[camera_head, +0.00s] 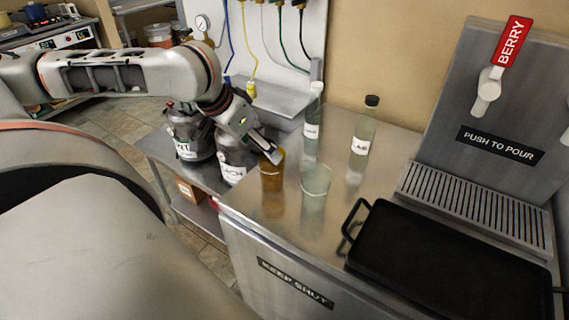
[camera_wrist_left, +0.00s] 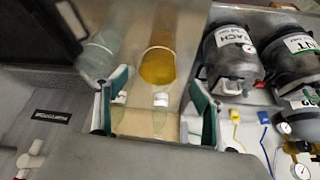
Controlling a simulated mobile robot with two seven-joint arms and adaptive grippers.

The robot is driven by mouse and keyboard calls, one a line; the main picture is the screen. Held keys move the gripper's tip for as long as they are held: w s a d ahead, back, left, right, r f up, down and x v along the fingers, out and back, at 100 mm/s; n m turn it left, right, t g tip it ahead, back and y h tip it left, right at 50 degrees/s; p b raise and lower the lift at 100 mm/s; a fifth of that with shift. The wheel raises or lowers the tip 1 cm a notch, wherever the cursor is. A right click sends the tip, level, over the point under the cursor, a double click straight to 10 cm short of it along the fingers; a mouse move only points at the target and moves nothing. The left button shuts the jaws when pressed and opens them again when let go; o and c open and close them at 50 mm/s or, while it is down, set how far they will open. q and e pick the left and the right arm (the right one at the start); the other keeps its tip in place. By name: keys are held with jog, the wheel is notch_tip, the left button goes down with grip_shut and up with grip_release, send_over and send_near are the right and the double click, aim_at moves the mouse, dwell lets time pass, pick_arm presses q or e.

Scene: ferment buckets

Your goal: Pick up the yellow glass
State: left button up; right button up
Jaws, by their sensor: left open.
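The yellow glass (camera_head: 271,182), amber and see-through, stands upright near the left edge of the steel counter. In the left wrist view the yellow glass (camera_wrist_left: 158,62) shows above the gap between my fingers. My left gripper (camera_head: 270,153) is at the glass's rim in the head view, partly covering its top. In the left wrist view my left gripper (camera_wrist_left: 160,103) has its two fingers wide apart with nothing held between them. I cannot tell whether a finger touches the glass. My right gripper is not in view.
A clear glass (camera_head: 316,182) stands close to the right of the yellow one. Two labelled bottles (camera_head: 312,118) (camera_head: 363,142) stand behind. A black tray (camera_head: 440,265) and a berry dispenser (camera_head: 490,130) are at right. Metal kegs (camera_head: 190,135) stand on a lower shelf at left.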

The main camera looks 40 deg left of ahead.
aim_at(272, 170)
pick_arm(q)
jog(key=shift+w+f, duration=0.3)
jog(key=shift+f, duration=0.65)
jog(key=x, duration=0.2)
jog(key=b+x, duration=0.1)
jog(key=x, duration=0.1)
jog(key=shift+w+d+f, duration=0.1)
jog(key=shift+w+d, duration=0.1)
jog(key=shift+w, duration=0.2)
jog(key=shift+w+f, duration=0.2)
jog(key=shift+f, duration=0.15)
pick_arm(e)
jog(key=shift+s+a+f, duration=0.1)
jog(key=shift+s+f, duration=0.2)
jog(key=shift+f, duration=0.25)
